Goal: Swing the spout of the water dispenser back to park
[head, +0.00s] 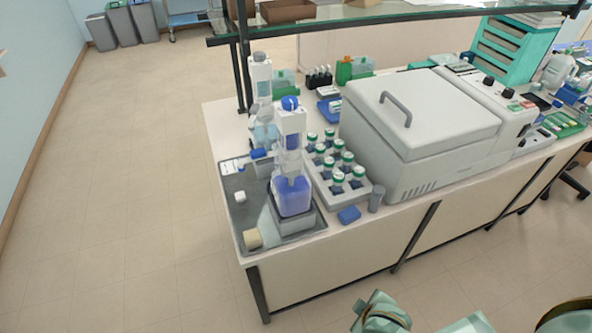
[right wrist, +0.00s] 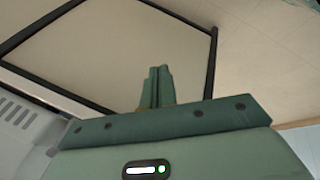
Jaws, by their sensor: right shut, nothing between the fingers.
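Two bottle-top dispensers stand at the left end of the bench, on a grey tray (head: 236,222). The front dispenser (head: 292,122) sits on a bottle of blue-violet liquid (head: 293,196). The rear dispenser (head: 261,75) sits on a bottle with paler, bluish liquid (head: 265,133), partly hidden by the front one. I cannot tell for sure which holds water, and the spouts are too small to read clearly. My right gripper (right wrist: 158,88) is shut and empty, in front of the bench frame and apart from both dispensers. My left gripper is not in view.
A rack of green-capped bottles (head: 325,187) stands right of the dispensers, beside a large white lidded machine (head: 420,125). A beige cylinder (head: 253,238) and a small white cube (head: 240,197) are on the tray. A glass shelf (head: 400,22) overhangs behind.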

